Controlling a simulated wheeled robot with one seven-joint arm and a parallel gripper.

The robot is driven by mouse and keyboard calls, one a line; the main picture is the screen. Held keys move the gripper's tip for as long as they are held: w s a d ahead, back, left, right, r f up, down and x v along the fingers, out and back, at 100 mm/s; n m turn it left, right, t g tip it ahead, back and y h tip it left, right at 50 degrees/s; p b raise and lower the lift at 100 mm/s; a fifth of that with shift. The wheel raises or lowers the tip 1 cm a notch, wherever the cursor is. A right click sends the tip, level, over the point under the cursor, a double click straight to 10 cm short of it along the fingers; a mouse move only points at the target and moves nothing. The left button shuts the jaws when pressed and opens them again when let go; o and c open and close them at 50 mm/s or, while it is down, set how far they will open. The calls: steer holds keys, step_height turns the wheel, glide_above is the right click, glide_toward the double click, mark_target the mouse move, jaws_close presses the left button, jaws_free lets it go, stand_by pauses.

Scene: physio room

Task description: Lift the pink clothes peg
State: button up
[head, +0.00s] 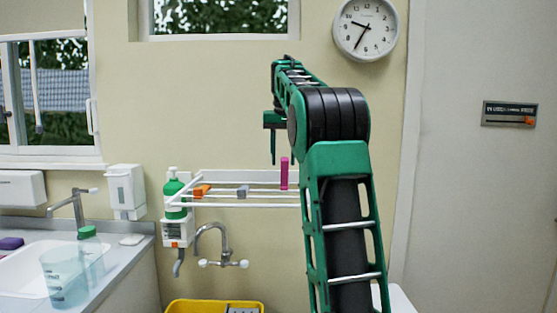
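The pink clothes peg (284,173) stands upright on the white rack (235,205) on the wall, close to the left edge of my arm. My gripper (273,160) points down, just above and left of the pink peg in the picture. An orange peg (202,190) and a grey peg (243,191) lie on the same rack, left of the pink one. My arm hides the rack's right end.
A green-capped bottle (173,188) stands at the rack's left end. Below are a wall tap (212,240) and a yellow tray (192,306). A counter with a sink and a clear beaker (62,280) is at left. The wall above the rack is clear.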

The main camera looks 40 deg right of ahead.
steer(key=shift+r, duration=0.1)
steer(key=shift+v, duration=3.65)
steer(key=shift+c, duration=0.3)
